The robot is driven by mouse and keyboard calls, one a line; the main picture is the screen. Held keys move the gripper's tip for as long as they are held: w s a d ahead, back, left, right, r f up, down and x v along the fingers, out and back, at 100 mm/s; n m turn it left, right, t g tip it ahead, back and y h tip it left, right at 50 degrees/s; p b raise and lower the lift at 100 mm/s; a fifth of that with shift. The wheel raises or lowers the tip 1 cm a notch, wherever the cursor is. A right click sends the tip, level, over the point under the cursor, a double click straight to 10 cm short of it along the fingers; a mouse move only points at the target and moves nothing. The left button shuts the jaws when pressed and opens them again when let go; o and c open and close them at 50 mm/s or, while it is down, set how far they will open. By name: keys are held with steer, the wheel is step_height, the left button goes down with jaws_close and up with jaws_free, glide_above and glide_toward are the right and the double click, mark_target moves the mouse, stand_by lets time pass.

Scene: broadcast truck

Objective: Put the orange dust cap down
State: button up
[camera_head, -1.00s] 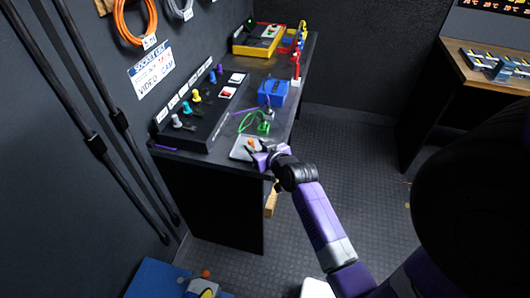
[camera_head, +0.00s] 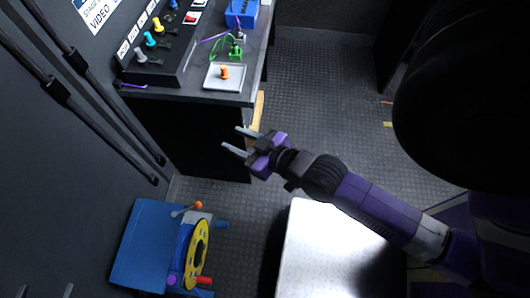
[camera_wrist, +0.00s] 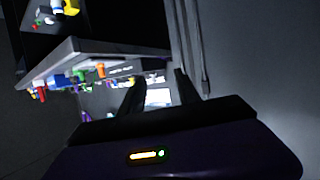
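The orange dust cap (camera_head: 224,72) stands on a small white tray (camera_head: 212,84) at the near end of the dark bench, in the head view. My gripper (camera_head: 230,140) is in front of the bench's near end, below and apart from the tray. Its two fingers are spread with nothing between them.
A black panel with coloured plugs (camera_head: 160,45) stands on the bench (camera_head: 190,95), with a green looped piece (camera_head: 236,52) behind the tray. A blue case (camera_head: 145,240) with a yellow reel (camera_head: 198,255) is on the floor at lower left. Open floor lies right of the bench.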

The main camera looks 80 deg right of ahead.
steer(key=s+a+r+n+t+y, duration=0.1)
steer(key=s+a+r+n+y, duration=0.1)
steer(key=s+a+r, duration=0.2)
steer(key=s+a+r+n+t+y, duration=0.1)
steer(key=s+a+r, duration=0.4)
steer(key=a, duration=0.5)
steer(key=s+n+y, duration=0.1)
steer(key=y, duration=0.1)
steer(key=shift+s+a+y, duration=0.15)
steer(key=shift+a+y, duration=0.15)
steer(key=shift+d, duration=0.1)
